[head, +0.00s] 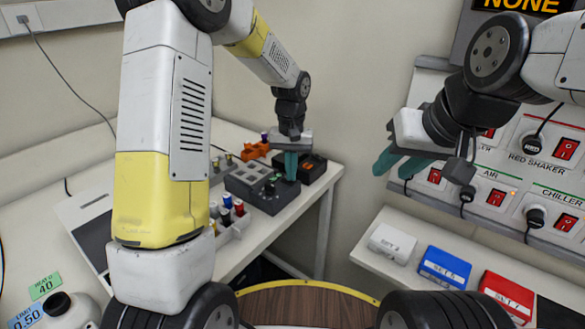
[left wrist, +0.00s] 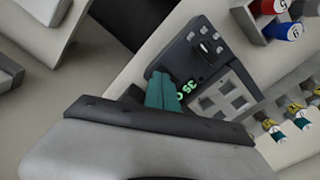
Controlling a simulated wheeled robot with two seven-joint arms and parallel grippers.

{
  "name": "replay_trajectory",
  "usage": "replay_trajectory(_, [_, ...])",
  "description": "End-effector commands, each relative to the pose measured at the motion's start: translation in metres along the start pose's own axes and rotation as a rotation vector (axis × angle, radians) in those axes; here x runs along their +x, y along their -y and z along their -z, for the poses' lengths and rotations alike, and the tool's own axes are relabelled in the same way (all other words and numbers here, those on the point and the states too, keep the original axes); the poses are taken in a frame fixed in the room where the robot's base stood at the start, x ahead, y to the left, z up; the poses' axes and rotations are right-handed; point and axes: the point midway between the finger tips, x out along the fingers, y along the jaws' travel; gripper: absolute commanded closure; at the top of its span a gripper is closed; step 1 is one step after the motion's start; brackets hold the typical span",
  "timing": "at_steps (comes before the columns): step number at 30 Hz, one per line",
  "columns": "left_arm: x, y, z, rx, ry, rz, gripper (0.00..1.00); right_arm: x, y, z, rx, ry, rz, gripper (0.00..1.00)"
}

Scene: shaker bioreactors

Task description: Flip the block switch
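The dark block heater (head: 283,193) stands on the white side table in the head view, with a grey block with square wells (head: 246,177) at its left. In the left wrist view its dark control face (left wrist: 183,62) shows green digits and small raised parts, one of which may be the switch (left wrist: 206,32); its position cannot be told. My left gripper (head: 291,178) points down at the heater, its teal fingers together and empty. They cover part of the display in the left wrist view (left wrist: 160,92); contact cannot be told.
Colored-cap vials (head: 228,212) stand in a white rack near the heater. An orange item (head: 254,151) and another dark device (head: 312,168) are behind it. The wall panel (head: 512,184) has several red switches. White, blue and red boxes (head: 445,264) lie on the right shelf.

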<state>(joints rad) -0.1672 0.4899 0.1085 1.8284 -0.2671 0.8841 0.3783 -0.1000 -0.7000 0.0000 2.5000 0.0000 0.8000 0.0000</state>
Motion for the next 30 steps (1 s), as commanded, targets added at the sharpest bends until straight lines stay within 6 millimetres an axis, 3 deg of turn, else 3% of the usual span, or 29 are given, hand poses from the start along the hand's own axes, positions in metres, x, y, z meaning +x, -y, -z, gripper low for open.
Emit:
replay_trajectory(5, [-0.001,0.0,0.0,0.0,0.001,0.0,1.0,0.0,0.0,0.0,0.0,0.0,0.0,0.66])
replay_trajectory(30, [-0.066,0.0,0.0,0.0,0.001,0.0,1.0,0.0,0.0,0.0,0.0,0.0,0.0,0.66])
